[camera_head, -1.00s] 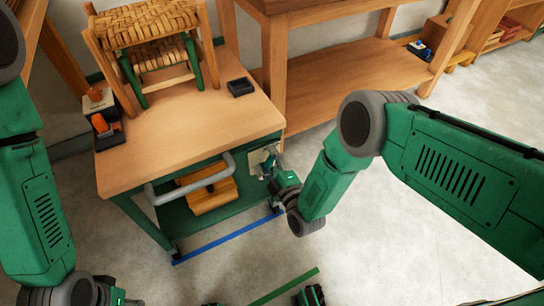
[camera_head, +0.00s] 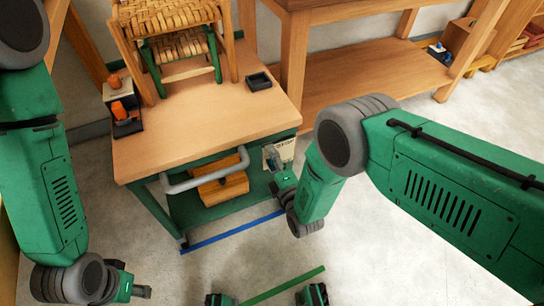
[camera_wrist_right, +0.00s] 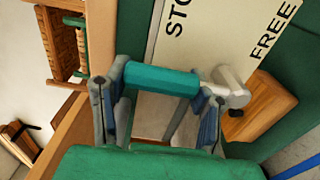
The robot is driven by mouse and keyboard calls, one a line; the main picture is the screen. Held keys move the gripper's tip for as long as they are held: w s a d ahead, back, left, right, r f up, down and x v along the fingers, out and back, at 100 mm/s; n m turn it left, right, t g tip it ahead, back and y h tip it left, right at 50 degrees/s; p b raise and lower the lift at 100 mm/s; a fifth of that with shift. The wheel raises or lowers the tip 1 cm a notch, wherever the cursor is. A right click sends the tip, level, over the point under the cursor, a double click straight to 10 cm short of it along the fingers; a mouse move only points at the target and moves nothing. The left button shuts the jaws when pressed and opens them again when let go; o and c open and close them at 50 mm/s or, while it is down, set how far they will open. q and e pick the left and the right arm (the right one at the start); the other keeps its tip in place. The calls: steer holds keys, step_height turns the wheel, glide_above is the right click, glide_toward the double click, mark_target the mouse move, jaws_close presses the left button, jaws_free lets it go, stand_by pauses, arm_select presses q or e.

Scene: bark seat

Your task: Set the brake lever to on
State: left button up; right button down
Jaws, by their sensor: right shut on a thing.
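The brake lever (camera_wrist_right: 160,80) has a teal grip and a light metal pivot at its right end in the right wrist view. It stands out from a cream plate (camera_wrist_right: 222,30) with the lettering "STO", cut off, and "FREE". The plate (camera_head: 285,150) sits on the front right of the green-framed cart. My right gripper (camera_wrist_right: 165,92) has its fingers on both sides of the teal grip and is shut on it. In the head view my right gripper (camera_head: 278,172) is at the plate and hides the lever. My left gripper (camera_head: 140,291) is low at the left, away from the cart; its fingers are unclear.
The wooden-topped cart (camera_head: 200,125) carries a woven stool (camera_head: 175,20), a black tray (camera_head: 258,81) and orange items (camera_head: 120,108). A grey handle bar (camera_head: 205,176) crosses its front. Blue (camera_head: 233,232) and green (camera_head: 285,286) strips lie on the open floor.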

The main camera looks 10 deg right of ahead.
steer(key=shift+a, duration=0.1)
steer(key=c, duration=0.9)
jaws_free()
steer(key=shift+f, duration=0.1)
steer(key=shift+a, duration=0.1)
steer(key=shift+s, duration=0.3)
steer(key=v, duration=1.1)
steer(key=shift+s, duration=0.1)
